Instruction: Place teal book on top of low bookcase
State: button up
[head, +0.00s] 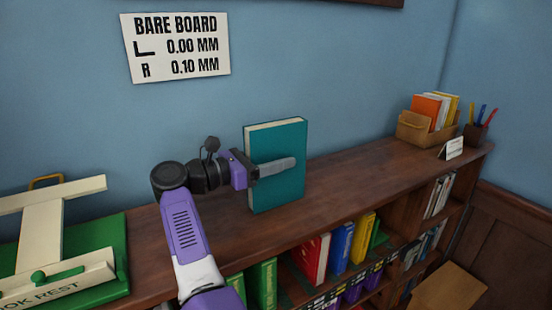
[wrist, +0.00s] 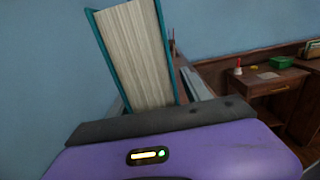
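The teal book (head: 280,192) stands upright over the dark wooden top of the low bookcase (head: 350,176). My gripper (head: 274,167) reaches it from the left, with one grey finger lying flat along the front cover. The other finger is hidden behind the book, and the gripper looks shut on it. The wrist view shows the book's cream page edges (wrist: 138,55) between teal covers, just beyond the gripper. The book's lower edge is at the bookcase top; I cannot tell whether it touches.
A green and cream book rest (head: 112,260) sits on the top at left. A cardboard holder with books (head: 412,128), a pen cup (head: 474,135) and a small card (head: 451,148) stand at right. The top between the teal book and these is clear. Books fill shelves below.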

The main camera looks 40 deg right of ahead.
jog(key=shift+r, duration=0.15)
jog(key=shift+w+a, duration=0.1)
jog(key=shift+a, duration=0.15)
jog(key=b+v, duration=0.3)
jog(key=v, duration=0.4)
dwell(0.3)
